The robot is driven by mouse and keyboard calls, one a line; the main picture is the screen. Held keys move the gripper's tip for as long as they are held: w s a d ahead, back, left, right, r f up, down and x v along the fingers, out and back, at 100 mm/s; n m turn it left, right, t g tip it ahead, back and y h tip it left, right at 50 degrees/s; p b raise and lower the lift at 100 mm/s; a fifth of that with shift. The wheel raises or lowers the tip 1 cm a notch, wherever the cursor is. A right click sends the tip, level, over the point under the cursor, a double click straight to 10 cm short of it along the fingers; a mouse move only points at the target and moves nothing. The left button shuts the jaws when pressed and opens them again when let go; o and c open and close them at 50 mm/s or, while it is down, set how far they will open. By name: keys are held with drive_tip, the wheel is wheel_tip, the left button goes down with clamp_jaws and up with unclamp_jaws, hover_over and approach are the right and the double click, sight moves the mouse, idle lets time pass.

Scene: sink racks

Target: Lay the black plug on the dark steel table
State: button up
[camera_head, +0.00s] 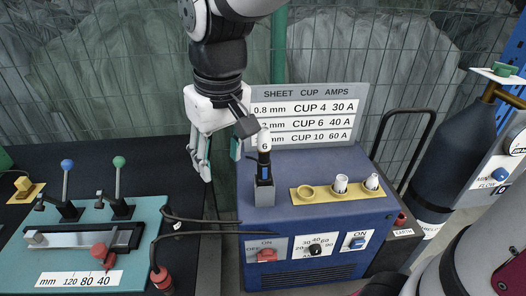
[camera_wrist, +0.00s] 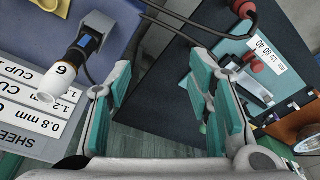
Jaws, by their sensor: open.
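I cannot pick out a black plug for certain in either view. The dark steel table (camera_head: 130,165) is at the left in the head view, with a teal board on it; its dark top also shows in the wrist view (camera_wrist: 172,82). My gripper (camera_head: 220,158) is open and empty, pointing down above the gap between the table and the blue welding machine. In the wrist view my gripper (camera_wrist: 160,82) has its fingers spread with nothing between them. A black torch (camera_head: 265,170) with a white cup marked 6 stands upright in a grey holder, right of my gripper.
The teal board (camera_head: 60,245) carries two levers, a red knob (camera_head: 100,250) and a slide. A red connector (camera_head: 159,277) with black cables is at its right edge. The blue machine (camera_head: 340,225) bears a yellow cup rack. A sign and mesh fence stand behind.

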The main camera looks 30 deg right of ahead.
drive_tip(key=s+d+m+t, duration=0.1)
drive_tip(key=s+d, duration=0.3)
drive_tip(key=s, duration=0.3)
drive_tip(key=s+d+r+m+t, duration=0.1)
drive_tip(key=s+d, duration=0.3)
drive_tip(key=s, duration=0.3)
drive_tip(key=shift+d+r+m+h, duration=0.2)
drive_tip(key=shift+d+m+h, duration=0.1)
drive_tip(key=shift+m, duration=0.1)
